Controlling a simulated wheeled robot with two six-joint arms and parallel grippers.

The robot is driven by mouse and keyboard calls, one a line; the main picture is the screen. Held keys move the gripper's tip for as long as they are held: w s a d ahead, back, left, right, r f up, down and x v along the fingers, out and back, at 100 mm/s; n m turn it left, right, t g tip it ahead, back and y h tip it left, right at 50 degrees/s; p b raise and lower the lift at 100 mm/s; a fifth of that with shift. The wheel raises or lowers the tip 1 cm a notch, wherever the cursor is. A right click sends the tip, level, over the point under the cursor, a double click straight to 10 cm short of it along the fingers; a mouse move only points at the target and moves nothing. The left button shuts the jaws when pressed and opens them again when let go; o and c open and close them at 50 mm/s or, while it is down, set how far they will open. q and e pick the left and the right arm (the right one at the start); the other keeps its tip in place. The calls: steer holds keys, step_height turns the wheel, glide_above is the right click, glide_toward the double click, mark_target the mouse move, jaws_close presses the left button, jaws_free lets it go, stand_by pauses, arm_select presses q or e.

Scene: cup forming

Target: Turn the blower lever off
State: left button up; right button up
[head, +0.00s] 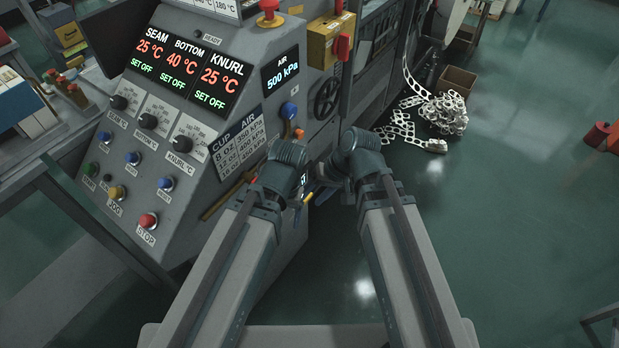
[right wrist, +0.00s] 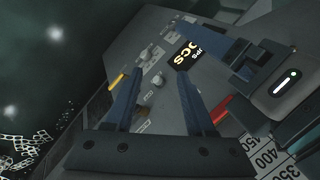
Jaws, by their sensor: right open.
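No label marks the blower lever, so I cannot tell which handle it is. A small yellow handle (head: 308,198) shows low on the machine side, between my arms in the head view. In the right wrist view a yellow-tipped lever (right wrist: 117,82) lies just outside the left finger, and a red handle (right wrist: 222,110) lies right of the right finger. My right gripper (right wrist: 158,85) is open and empty, its fingers pointing at the machine panel. In the head view it (head: 326,176) is small and dark. My left gripper (right wrist: 215,42) shows partly in the right wrist view; its jaw gap is unclear.
The grey machine's control panel (head: 165,125) stands left, with displays, knobs and buttons. A yellow box with a red handle (head: 335,45) is on the machine behind. A scrap pile (head: 445,112) and cardboard box (head: 457,80) lie on the floor.

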steer(key=w+f+m+t+y+b, duration=0.1)
steer(key=w+f+m+y+b, duration=0.2)
steer(key=f+b, duration=0.45)
steer(key=m+t+y+b, duration=0.6)
steer(key=t+b, duration=0.3)
steer(key=b, duration=1.6)
glide_toward(308, 168)
arm_select(q)
step_height(308, 168, down, 35)
arm_select(e)
steer(key=x, duration=1)
steer(key=shift+w+a, duration=0.2)
steer(key=shift+a, duration=0.05)
arm_select(q)
steer(key=shift+w, duration=0.1)
arm_select(e)
steer(key=shift+c, duration=0.3)
jaws_close()
